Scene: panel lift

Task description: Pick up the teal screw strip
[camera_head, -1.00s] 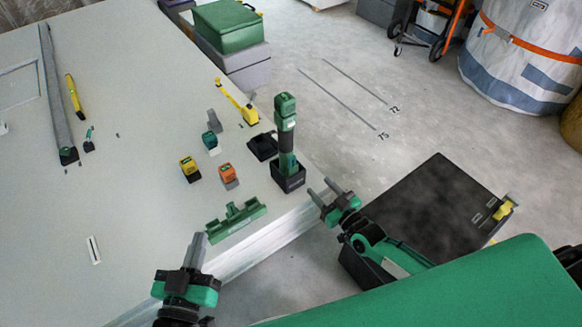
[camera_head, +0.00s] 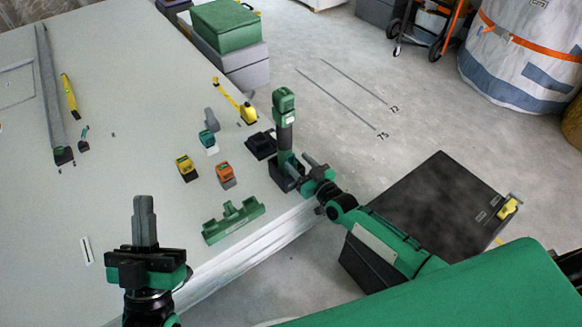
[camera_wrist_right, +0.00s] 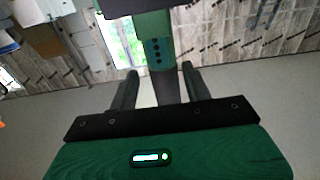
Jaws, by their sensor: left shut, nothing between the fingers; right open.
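A small teal block (camera_head: 207,138) with a pale base stands on the table; I take it as the teal screw strip. Neither gripper touches it. My right gripper (camera_head: 298,160) is open beside the upright green and black power tool (camera_head: 284,125) in its black holder (camera_head: 287,178). In the right wrist view the two fingers (camera_wrist_right: 158,76) stand on either side of the tool's body (camera_wrist_right: 162,55), with no clear contact. My left gripper (camera_head: 144,205) is shut and empty over the near table edge, left of the green bracket (camera_head: 233,220).
A yellow block (camera_head: 187,167) and an orange block (camera_head: 225,174) stand near the teal one. A black charger-like block (camera_head: 261,145) and a yellow tool (camera_head: 247,111) lie behind.

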